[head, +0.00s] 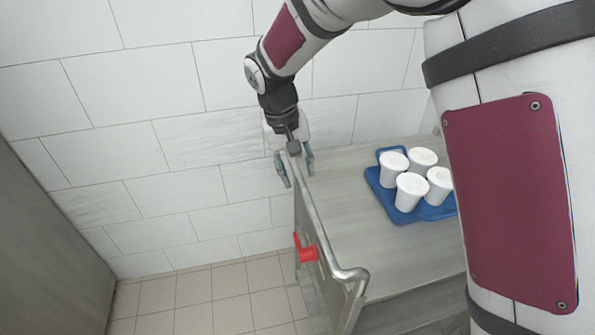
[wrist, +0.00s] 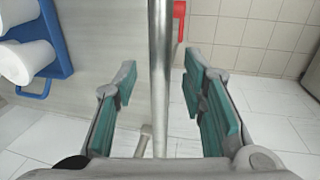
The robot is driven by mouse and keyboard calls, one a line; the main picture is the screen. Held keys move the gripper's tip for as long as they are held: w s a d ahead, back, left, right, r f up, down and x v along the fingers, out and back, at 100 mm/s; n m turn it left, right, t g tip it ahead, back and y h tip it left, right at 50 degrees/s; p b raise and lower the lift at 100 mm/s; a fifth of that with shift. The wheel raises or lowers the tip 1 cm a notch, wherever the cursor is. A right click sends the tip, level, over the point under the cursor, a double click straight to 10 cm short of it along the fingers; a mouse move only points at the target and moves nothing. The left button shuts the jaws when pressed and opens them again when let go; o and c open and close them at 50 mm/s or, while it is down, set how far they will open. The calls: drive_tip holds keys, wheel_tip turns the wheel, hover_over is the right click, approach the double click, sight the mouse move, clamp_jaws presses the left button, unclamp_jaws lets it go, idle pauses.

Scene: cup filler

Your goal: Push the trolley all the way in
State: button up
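The trolley (head: 345,180) is a grey wood-look unit with a flat top, right of centre in the head view. A round metal rail (head: 318,222) runs along its left edge and bends at the near corner. The rail also crosses the wrist view (wrist: 161,75) from top to bottom. My gripper (head: 298,178) is at the far part of the rail, pointing down. Its teal-padded fingers (wrist: 160,62) are open, one on each side of the rail, with a gap on both sides. The trolley's right part is hidden behind my arm.
A blue tray (head: 378,187) with several white cups (head: 411,191) stands on the trolley top. A red handle (head: 308,253) is on the trolley's left side. A white tiled wall (head: 130,80) is behind. A grey panel (head: 45,250) stands at left, with free tiled floor (head: 205,305) between.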

drive_tip(key=shift+d+f, duration=0.1)
drive_tip(key=shift+f, duration=0.45)
clamp_jaws()
drive_tip(key=shift+d, duration=0.15)
